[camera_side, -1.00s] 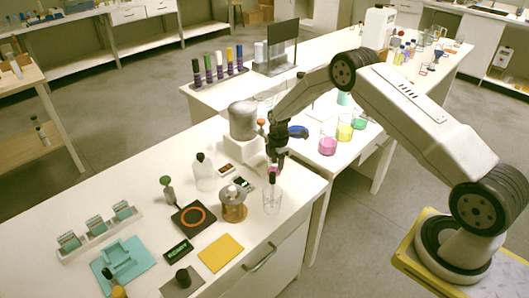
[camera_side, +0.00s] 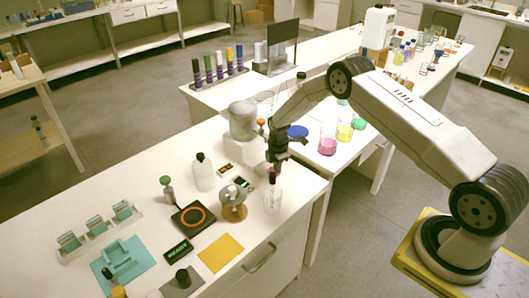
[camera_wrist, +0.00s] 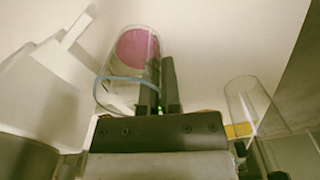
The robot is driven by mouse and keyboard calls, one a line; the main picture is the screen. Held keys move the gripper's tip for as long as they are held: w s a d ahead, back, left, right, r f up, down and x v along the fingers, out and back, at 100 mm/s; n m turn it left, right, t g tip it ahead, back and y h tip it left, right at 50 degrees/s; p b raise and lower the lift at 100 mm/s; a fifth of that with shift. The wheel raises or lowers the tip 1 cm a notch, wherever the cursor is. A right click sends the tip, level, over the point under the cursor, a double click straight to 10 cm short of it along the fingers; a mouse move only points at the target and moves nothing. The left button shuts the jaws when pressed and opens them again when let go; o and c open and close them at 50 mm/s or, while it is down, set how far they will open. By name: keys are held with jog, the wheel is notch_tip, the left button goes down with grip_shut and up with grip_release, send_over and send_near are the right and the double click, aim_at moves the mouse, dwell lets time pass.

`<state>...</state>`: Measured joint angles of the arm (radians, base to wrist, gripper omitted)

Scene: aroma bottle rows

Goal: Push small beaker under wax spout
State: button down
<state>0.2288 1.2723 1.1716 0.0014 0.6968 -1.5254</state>
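A clear small beaker with pink at its bottom (camera_wrist: 138,48) shows in the wrist view, just ahead and left of my fingers. My gripper (camera_wrist: 160,85) has its two dark fingers close together, overlapping the beaker's edge; I cannot tell whether they touch it. In the side view, my gripper (camera_side: 273,168) points down right of the wax melter (camera_side: 243,120), and hides most of the pink-bottomed beaker. The melter is a grey pot on a white base; its spout is hard to make out. A clear glass vessel (camera_side: 272,202) stands in front of my gripper.
A brown-based stand (camera_side: 233,209), a hot plate with an orange ring (camera_side: 194,218) and a white bottle (camera_side: 203,172) stand left of my gripper. A yellow mat (camera_side: 221,253) lies in front. The bench's right edge is close.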

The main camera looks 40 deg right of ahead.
jog(key=shift+w, duration=0.15)
jog(key=shift+w+d, duration=0.15)
jog(key=shift+w, duration=1.05)
jog(key=shift+w+r, duration=0.15)
jog(key=shift+w, duration=0.2)
jog(key=c, duration=0.7)
grip_release()
jog(key=shift+c, duration=0.2)
jog(key=shift+r, duration=0.1)
jog(key=shift+w+r, duration=0.1)
jog(key=shift+r, duration=0.45)
notch_tip(320, 180, up, 6)
jog(key=shift+s+r, duration=0.2)
jog(key=shift+s, duration=0.25)
